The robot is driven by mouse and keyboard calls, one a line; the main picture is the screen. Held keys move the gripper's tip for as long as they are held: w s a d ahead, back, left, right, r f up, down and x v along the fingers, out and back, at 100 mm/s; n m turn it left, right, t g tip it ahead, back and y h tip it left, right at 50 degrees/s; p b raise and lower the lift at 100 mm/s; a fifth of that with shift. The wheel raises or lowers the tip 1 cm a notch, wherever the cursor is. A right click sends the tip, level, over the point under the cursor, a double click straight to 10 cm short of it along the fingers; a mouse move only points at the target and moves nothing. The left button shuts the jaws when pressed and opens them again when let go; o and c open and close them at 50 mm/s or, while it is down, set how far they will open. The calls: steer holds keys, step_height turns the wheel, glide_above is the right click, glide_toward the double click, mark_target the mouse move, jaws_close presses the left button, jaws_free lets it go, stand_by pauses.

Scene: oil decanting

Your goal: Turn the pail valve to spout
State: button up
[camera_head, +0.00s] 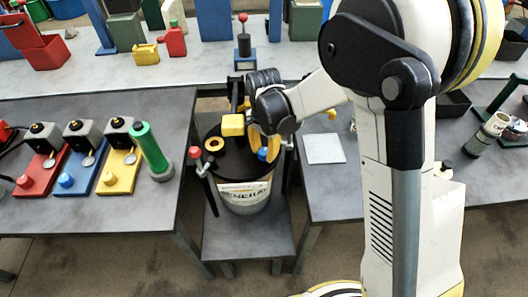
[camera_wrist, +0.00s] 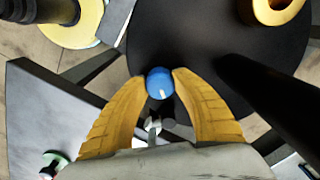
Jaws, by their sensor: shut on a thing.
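The pail (camera_head: 243,197) is a light cylinder with a black lid and a printed label, standing on a low grey stand between two tables. My gripper (camera_wrist: 160,84) points down at the right side of the lid. Its yellow fingers are shut on a blue knob (camera_wrist: 160,82) with a small white mark, which also shows in the head view (camera_head: 263,154). A metal fitting (camera_wrist: 153,125) shows just below the knob in the wrist view. A yellow ring (camera_head: 215,145) and a yellow block (camera_head: 233,125) are on the lid. Which way the valve points is hard to tell.
A red-topped lever (camera_head: 195,153) stands at the pail's left. The left table (camera_head: 95,105) holds red, blue and yellow units and a green cylinder (camera_head: 151,151). The right table has a white square plate (camera_head: 324,148). A back bench carries several coloured containers.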

steer(key=shift+m, duration=1.1)
steer(key=o, duration=0.9)
